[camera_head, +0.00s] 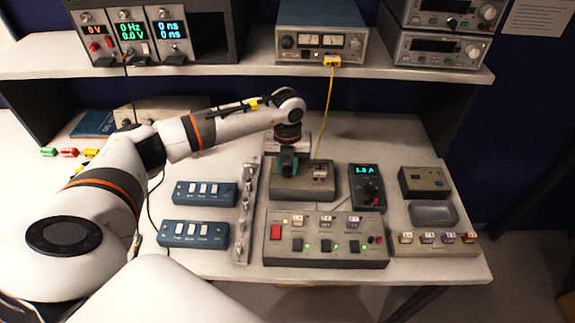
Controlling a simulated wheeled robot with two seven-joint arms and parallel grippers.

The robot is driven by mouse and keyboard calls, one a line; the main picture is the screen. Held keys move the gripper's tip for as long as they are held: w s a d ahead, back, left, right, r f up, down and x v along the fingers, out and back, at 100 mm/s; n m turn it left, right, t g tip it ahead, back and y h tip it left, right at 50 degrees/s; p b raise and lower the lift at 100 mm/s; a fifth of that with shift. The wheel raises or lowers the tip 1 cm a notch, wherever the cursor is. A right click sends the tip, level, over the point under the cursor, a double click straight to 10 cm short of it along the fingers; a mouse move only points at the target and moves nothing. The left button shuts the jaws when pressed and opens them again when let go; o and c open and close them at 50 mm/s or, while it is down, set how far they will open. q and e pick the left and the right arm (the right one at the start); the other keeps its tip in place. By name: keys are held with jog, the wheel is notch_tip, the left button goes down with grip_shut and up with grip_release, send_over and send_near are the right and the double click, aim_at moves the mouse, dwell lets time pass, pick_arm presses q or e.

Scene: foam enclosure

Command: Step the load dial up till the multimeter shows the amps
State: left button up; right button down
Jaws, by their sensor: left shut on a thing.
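The load box (316,192) is a grey unit in the middle of the bench. My left arm reaches in from the left, and my left gripper (288,163) points down over the left part of the box's top. It is shut on the load dial, which the fingers mostly hide. The dial's setting cannot be read. The multimeter (369,199) is a dark handheld unit just right of the load box. Its lit cyan display seems to read 1.0 A, though the digits are small. My right gripper is not in view.
A grey switch panel (327,259) with a red switch lies in front of the load box. Two blue switch boxes (204,187) lie to the left. A yellow cable (328,110) hangs from the shelf (230,69) behind. A small grey tray (433,222) is at right.

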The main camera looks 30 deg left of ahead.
aim_at(287, 169)
pick_arm(q)
jog(key=o, duration=1)
jog(key=shift+r, duration=0.5)
notch_tip(287, 169, up, 11)
jog(key=b, duration=0.3)
